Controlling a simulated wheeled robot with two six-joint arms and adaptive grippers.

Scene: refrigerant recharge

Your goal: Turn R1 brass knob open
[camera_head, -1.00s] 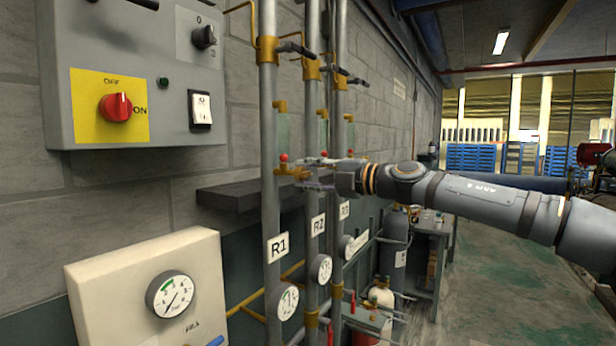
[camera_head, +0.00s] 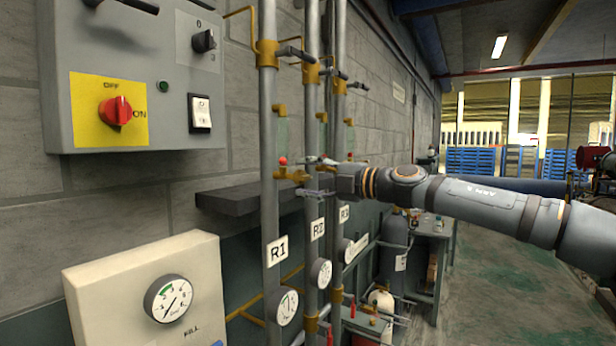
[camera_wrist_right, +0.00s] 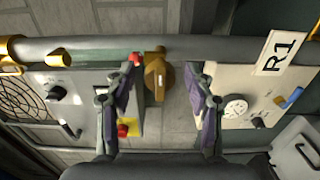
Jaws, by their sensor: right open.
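The R1 pipe (camera_head: 269,210) is the nearest of several grey vertical pipes and carries a white R1 tag (camera_head: 277,250). Its brass knob (camera_head: 293,175) sticks out at mid height, below a small red cap (camera_head: 283,160). My right gripper (camera_head: 316,178) is at the knob, reaching in from the right. In the right wrist view the brass knob (camera_wrist_right: 156,78) shows in the gap between the two open fingers of my right gripper (camera_wrist_right: 162,82). The fingers stand clear on both sides of it, with no contact visible. My left gripper is out of view.
The R2 pipe (camera_head: 312,130) and R3 pipe stand close behind R1. A dark shelf (camera_head: 240,197) is on the wall to the left. A switch box (camera_head: 130,75) hangs upper left and a gauge panel (camera_head: 120,285) stands lower left. The floor at right is free.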

